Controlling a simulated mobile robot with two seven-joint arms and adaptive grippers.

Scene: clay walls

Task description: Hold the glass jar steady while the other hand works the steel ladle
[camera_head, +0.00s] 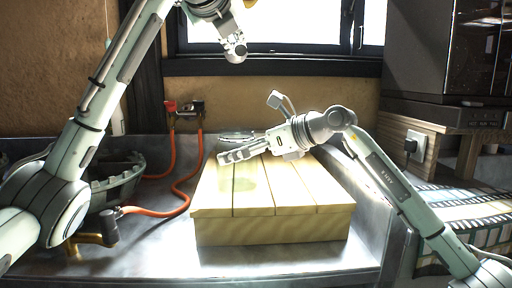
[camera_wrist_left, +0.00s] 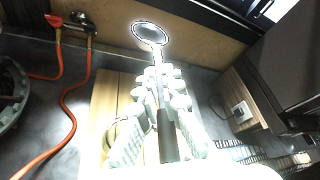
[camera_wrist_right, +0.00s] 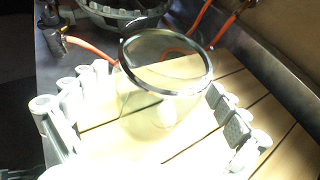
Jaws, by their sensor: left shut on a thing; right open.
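The steel ladle (camera_wrist_left: 166,138) is in my left gripper (camera_wrist_left: 160,82), which is shut on its handle; its round end (camera_wrist_left: 150,33) points away from the wrist. In the head view my left gripper (camera_head: 236,48) is high before the window, well above the jar. The clear glass jar (camera_wrist_right: 160,105) with a metal rim stands upright on a wooden slatted block. My right gripper (camera_wrist_right: 150,110) is open with its fingers on either side of the jar; I cannot tell whether they touch. In the head view my right gripper (camera_head: 240,152) hides much of the jar; its rim (camera_head: 237,136) shows behind.
The wooden block (camera_head: 270,230) sits on a grey metal counter (camera_head: 160,255). An orange hose (camera_head: 187,190) and a dark ring-shaped burner (camera_head: 120,185) lie to its left. A wall with a window is behind. A socket (camera_head: 416,146) and a patterned cloth (camera_head: 470,205) are at right.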

